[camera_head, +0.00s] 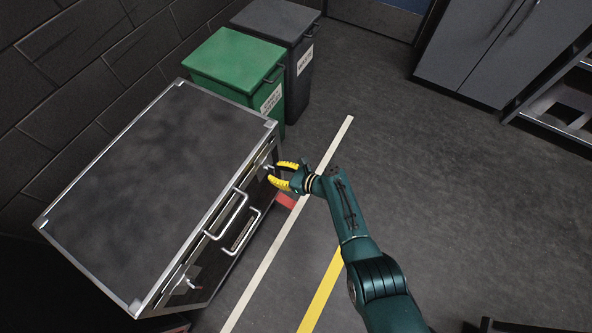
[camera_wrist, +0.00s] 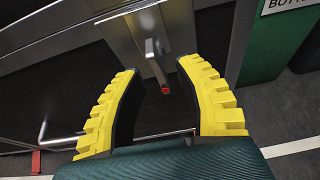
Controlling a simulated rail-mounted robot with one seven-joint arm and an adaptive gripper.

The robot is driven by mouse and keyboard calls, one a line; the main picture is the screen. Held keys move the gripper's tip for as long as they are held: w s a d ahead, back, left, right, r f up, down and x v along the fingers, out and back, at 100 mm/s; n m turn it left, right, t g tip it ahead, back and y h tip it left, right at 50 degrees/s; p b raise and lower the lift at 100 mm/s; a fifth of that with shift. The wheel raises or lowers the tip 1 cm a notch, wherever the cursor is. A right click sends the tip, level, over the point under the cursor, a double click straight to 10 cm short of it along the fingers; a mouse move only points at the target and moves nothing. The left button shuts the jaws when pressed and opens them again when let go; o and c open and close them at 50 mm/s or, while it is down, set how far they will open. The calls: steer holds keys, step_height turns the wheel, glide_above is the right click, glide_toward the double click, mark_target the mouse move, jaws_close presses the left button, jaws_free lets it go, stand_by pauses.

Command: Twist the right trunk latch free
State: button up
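A large dark trunk (camera_head: 150,150) with metal edges stands at the left in the head view. Its front carries two latches. The right latch (camera_wrist: 156,62) is a grey metal lever with a red tip on a metal plate; in the wrist view it points down toward me. My gripper (camera_head: 274,171) is at this latch, with its two yellow-padded fingers open. In the wrist view the fingers of my gripper (camera_wrist: 158,68) stand on either side of the lever, with gaps showing. The other latch (camera_head: 188,283), also red-tipped, is at the trunk's near end.
Two metal handles (camera_head: 228,213) sit on the trunk's front between the latches. A green bin (camera_head: 232,60) and a dark grey bin (camera_head: 277,22) stand beyond the trunk's far end. Grey cabinets (camera_head: 490,45) are at the upper right. Open floor lies right of the trunk.

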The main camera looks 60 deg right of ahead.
steer(key=v, duration=0.9)
steer(key=shift+s+r, duration=0.2)
steer(key=shift+s, duration=0.2)
